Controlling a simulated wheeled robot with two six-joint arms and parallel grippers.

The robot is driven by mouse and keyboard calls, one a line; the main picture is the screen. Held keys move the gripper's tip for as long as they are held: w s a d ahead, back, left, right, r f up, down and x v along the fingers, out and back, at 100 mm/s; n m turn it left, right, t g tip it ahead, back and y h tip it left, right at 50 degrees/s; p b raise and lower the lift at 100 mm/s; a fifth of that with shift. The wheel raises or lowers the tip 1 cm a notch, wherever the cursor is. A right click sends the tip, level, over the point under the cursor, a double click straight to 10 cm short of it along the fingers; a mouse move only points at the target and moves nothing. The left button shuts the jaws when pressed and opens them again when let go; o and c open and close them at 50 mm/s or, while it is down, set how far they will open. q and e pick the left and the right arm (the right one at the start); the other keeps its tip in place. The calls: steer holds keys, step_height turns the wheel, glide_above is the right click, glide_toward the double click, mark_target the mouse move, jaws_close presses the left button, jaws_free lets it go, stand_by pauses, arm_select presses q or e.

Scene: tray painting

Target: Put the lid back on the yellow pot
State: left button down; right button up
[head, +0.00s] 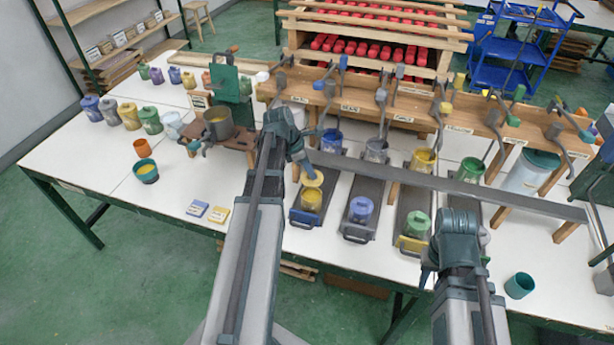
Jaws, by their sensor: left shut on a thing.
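The yellow pot (311,201) stands upright at the front end of the leftmost dark tray (307,220). The yellow lid (314,180) is just above the pot, at the tip of my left gripper (305,168). My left gripper is shut on the lid, and the lid looks slightly tilted. I cannot tell whether the lid touches the pot's rim. My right gripper (438,258) is low at the front of the table, by the green pot (417,224). Its fingers are hidden by its own body, so I cannot see its opening.
A blue pot (361,208) stands on the neighbouring tray. A long grey bar (460,187) crosses above the trays. A wooden rack (420,100) with hanging tools stands behind. A teal cup (519,286) is at the front right.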

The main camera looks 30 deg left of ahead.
mark_target(306, 180)
arm_select(q)
steer(key=shift+f, duration=0.2)
step_height(306, 180, down, 6)
steer(key=b, duration=0.6)
steer(key=shift+b, duration=0.3)
steer(key=shift+f, duration=0.2)
stand_by(1.6)
steer(key=shift+c, duration=1.6)
jaws_free()
steer(key=shift+r+p, duration=3.45)
steer(key=shift+r, duration=0.1)
